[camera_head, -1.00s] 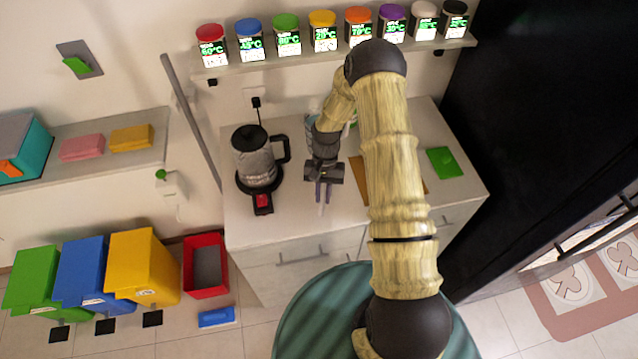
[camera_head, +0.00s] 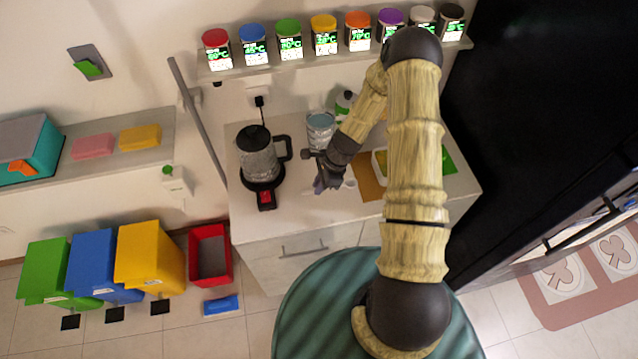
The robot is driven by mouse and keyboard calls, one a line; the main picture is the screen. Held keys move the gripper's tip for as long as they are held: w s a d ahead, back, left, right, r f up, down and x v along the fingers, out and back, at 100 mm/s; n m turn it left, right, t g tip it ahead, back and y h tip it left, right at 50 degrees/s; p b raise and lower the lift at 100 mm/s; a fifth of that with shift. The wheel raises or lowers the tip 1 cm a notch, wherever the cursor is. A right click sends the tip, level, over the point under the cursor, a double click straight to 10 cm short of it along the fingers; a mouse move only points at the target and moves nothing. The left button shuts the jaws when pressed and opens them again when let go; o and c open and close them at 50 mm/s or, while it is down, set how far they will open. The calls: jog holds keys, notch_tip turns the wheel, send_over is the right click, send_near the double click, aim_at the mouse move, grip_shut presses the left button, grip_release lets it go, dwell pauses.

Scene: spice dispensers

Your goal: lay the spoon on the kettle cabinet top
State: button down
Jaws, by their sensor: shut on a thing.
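My gripper (camera_head: 322,187) points down low over the kettle cabinet top (camera_head: 300,218), to the right of the kettle. It is shut on the spoon (camera_head: 350,183), whose pale bowl shows just right of the fingers. The fingers cover much of the handle. I cannot tell whether the spoon touches the cabinet top.
The kettle (camera_head: 260,157) stands on its dark base at the left. A clear container (camera_head: 321,127), a white-green bottle (camera_head: 345,103), a brown board (camera_head: 368,180) and a green item (camera_head: 447,162) are nearby. The front strip is clear.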

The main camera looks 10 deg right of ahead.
jog(key=shift+f+b, duration=1.95)
jog(key=shift+f, duration=1)
jog(key=c, duration=1.3)
grip_release()
jog(key=b+v, duration=0.4)
jog(key=v, duration=1.3)
jog(key=shift+r, duration=0.2)
jog(key=shift+w, duration=0.1)
